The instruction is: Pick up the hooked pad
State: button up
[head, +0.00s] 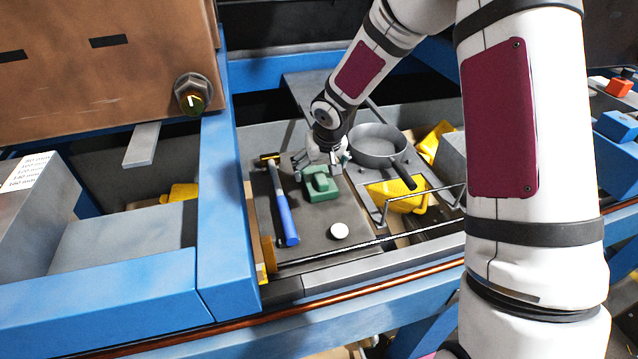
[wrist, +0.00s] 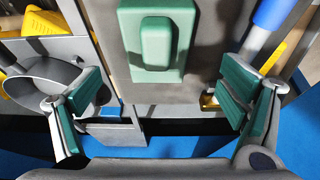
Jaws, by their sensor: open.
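A green pad with a raised, rounded block on top, which I take to be the hooked pad (head: 320,184), lies on the grey work surface in the head view. No hook shape can be made out on it. In the wrist view the pad (wrist: 157,42) is at the top middle, between the lines of the two fingers and ahead of them. My gripper (head: 322,160) is just behind and above the pad in the head view. Its green-padded fingers are spread wide and empty in the wrist view (wrist: 163,95).
A blue-handled hammer (head: 284,208) lies left of the pad, and a grey pan (head: 378,144) stands to its right. A white round disc (head: 339,231) lies in front. A yellow item (head: 405,197) sits under a metal frame at right. Blue beams (head: 226,215) border the surface.

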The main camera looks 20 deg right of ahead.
aim_at(320, 175)
jog(key=shift+d+p+x, duration=0.2)
jog(key=shift+p+x, duration=0.25)
jog(key=shift+x, duration=2.55)
jog(key=shift+r, duration=0.1)
jog(key=c, duration=1.2)
